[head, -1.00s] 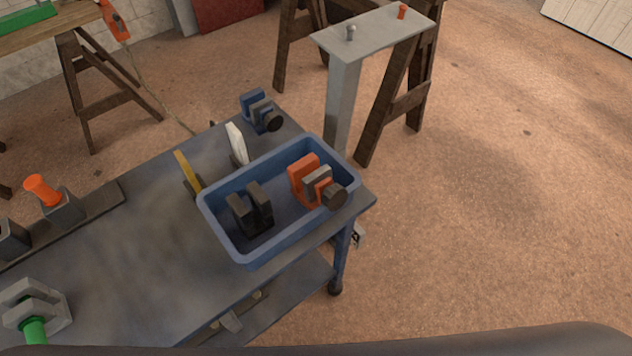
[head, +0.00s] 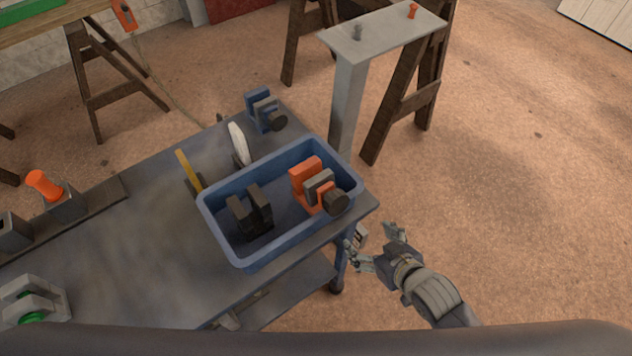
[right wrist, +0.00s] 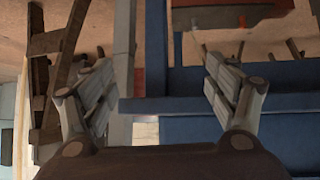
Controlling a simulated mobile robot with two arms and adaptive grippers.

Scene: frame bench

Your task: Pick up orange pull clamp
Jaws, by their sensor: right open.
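The orange pull clamp (head: 309,180), with grey plates and a dark round knob, sits in the right end of a blue bin (head: 241,264) on the grey table. My right gripper (head: 368,247) is open and empty, right of and in front of the table's right corner, apart from the bin. Its two fingers stand wide apart in the right wrist view (right wrist: 165,90), with blue table parts behind them. The orange clamp cannot be made out in that view. My left gripper is not in view.
A black clamp (head: 250,212) shares the bin at its left end.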

